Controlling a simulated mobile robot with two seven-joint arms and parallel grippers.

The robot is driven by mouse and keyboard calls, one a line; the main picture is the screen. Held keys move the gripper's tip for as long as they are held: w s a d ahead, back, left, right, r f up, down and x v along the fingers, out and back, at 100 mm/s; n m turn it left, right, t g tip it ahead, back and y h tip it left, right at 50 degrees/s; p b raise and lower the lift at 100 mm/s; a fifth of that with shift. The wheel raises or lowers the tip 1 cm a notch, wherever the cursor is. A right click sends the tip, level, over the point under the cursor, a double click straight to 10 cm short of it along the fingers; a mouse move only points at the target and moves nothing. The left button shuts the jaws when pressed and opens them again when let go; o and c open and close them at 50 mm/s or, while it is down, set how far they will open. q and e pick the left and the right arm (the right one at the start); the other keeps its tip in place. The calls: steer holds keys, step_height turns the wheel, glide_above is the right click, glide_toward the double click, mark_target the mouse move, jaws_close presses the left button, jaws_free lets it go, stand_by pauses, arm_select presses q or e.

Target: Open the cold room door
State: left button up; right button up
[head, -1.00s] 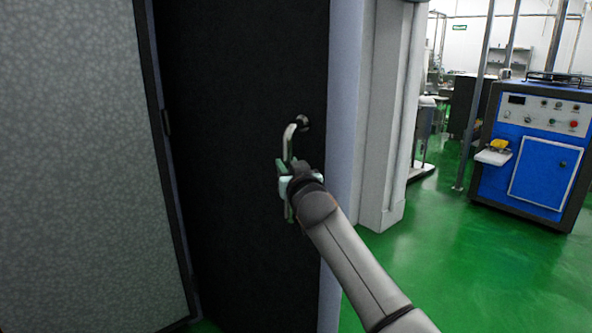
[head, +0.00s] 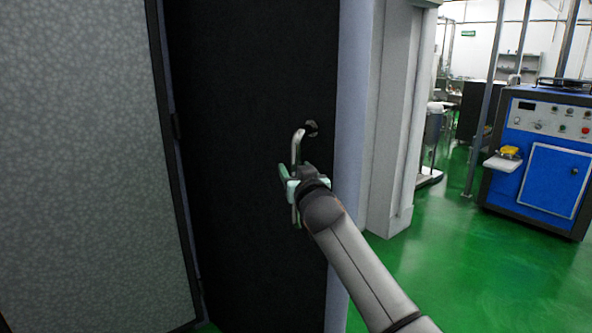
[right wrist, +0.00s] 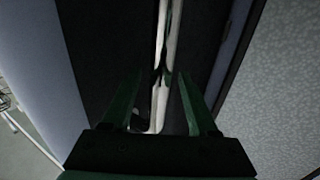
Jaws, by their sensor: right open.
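The cold room door (head: 250,80) is a tall black panel in the head view, with a silver bar handle (head: 297,148) near its right edge. Whether the door stands ajar is hard to tell. My right gripper (head: 289,180) is at the lower part of the handle and hides some of it. In the right wrist view its two green fingers (right wrist: 160,92) are apart, and the handle (right wrist: 161,55) runs between them. The fingers do not look closed on the bar. My left gripper is out of view.
A grey speckled panel (head: 85,150) stands left of the door. A pale frame post (head: 391,130) stands on its right. Green floor (head: 450,265) is open at the right, up to a blue machine (head: 545,165).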

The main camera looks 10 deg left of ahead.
steer(key=v, duration=0.7)
steer(key=shift+s, duration=0.25)
stand_by(0.4)
steer(key=shift+d+f, duration=0.1)
steer(key=shift+d, duration=0.1)
